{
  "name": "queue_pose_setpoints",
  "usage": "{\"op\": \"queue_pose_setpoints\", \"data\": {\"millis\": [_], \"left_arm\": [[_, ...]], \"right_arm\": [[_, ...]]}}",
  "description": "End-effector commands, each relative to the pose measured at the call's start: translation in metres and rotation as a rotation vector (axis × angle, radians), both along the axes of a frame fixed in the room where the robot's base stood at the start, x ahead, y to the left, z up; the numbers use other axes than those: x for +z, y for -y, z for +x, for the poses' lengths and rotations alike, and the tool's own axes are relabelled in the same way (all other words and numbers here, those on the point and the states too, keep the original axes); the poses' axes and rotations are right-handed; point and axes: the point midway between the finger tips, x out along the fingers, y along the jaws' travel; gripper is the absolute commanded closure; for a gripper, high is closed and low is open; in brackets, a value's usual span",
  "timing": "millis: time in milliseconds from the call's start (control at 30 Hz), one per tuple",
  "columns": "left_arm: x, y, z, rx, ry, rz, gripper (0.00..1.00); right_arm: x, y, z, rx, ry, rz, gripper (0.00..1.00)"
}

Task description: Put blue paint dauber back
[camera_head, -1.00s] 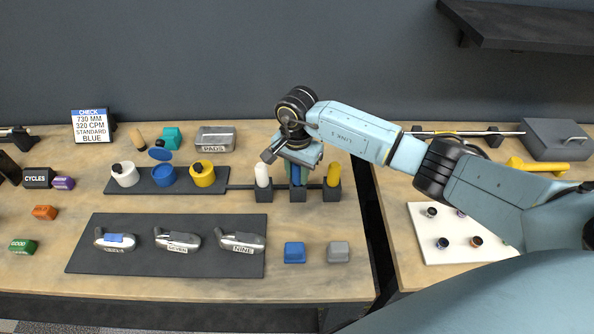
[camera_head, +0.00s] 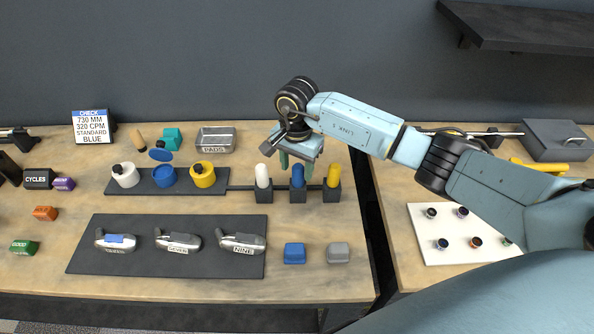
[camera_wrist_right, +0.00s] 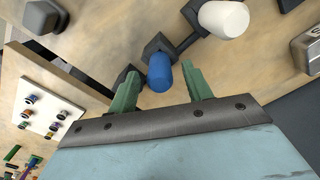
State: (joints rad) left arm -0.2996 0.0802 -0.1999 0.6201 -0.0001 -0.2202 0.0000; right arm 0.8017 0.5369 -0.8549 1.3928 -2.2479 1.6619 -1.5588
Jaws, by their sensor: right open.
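The blue paint dauber (camera_head: 297,176) stands upright in the middle holder (camera_head: 298,195) of a dark rack, between a white dauber (camera_head: 262,176) and a yellow dauber (camera_head: 333,175). My right gripper (camera_head: 297,165) is open and empty, just above and behind the blue dauber. The white dauber (camera_wrist_right: 223,18) is at the upper right there. My left gripper is not in view.
Several club heads lie on a dark mat (camera_head: 165,262). A blue block (camera_head: 294,253) and a grey block (camera_head: 338,252) lie in front of the rack. A gap separates the tables.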

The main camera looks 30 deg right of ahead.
Motion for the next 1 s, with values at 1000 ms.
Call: {"op": "queue_pose_setpoints", "data": {"millis": [1000], "left_arm": [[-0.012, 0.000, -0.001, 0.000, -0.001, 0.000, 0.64]], "right_arm": [[0.098, 0.000, -0.001, 0.001, -0.003, -0.002, 0.50]]}}
